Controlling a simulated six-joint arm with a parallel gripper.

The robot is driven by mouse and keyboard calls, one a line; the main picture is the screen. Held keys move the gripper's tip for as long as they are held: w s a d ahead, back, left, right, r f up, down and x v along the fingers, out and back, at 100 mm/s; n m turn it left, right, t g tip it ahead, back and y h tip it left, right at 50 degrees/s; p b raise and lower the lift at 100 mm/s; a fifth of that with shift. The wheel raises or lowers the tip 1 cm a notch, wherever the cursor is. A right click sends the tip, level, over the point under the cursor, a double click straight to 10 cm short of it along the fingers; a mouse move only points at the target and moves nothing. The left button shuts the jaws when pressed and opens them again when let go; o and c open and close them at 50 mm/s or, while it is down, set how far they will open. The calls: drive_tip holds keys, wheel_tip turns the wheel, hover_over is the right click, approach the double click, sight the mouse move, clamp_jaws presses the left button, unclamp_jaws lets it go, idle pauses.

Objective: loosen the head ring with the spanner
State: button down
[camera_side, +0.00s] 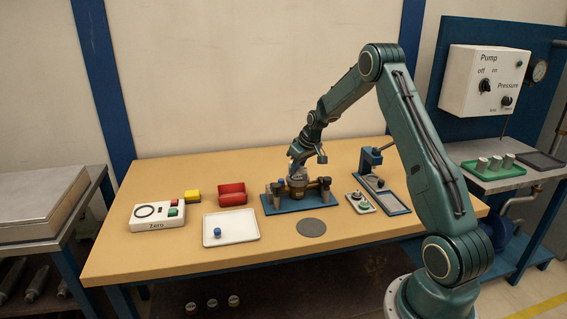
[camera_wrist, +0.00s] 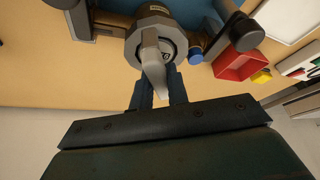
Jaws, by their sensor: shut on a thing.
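In the side view my gripper (camera_side: 297,162) is over the meter (camera_side: 297,187), which sits on a blue bench fixture (camera_side: 275,207). In the wrist view the meter's round grey head ring (camera_wrist: 133,32) surrounds a dial (camera_wrist: 168,47). A grey tapered piece, which looks like the spanner (camera_wrist: 153,66), lies across the ring and dial, with its narrow end toward me. My two blue fingers (camera_wrist: 160,88) are on either side of that end, shut on it. The exact contact between the spanner and the ring is unclear.
A small plate (camera_side: 352,198) and a blue stand (camera_side: 367,160) are right.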

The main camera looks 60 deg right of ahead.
drive_tip(key=n+y, duration=0.1)
drive_tip(key=n, duration=0.1)
drive_tip(key=n+y, duration=0.1)
drive_tip(key=n, duration=0.3)
drive_tip(key=shift+s+f+n+y, duration=0.25)
drive_tip(key=shift+f+n+y, duration=0.05)
drive_tip(key=shift+f+y, duration=0.1)
drive_tip(key=n+g+y, duration=0.1)
drive_tip(key=n, duration=0.2)
drive_tip(key=n+y, duration=0.1)
drive_tip(key=n, duration=0.3)
drive_tip(key=shift+r+g, duration=0.1)
drive_tip(key=shift+g, duration=0.3)
drive_tip(key=shift+m, duration=0.8)
drive_tip(key=shift+w+r, duration=0.2)
drive_tip(key=shift+r, duration=0.3)
drive_tip(key=shift+f+t, duration=0.2)
drive_tip(key=shift+t, duration=0.1)
drive_tip(key=shift+m+h, duration=0.4)
idle(0.3)
idle(0.5)
drive_tip(key=c, duration=1.3)
unclamp_jaws()
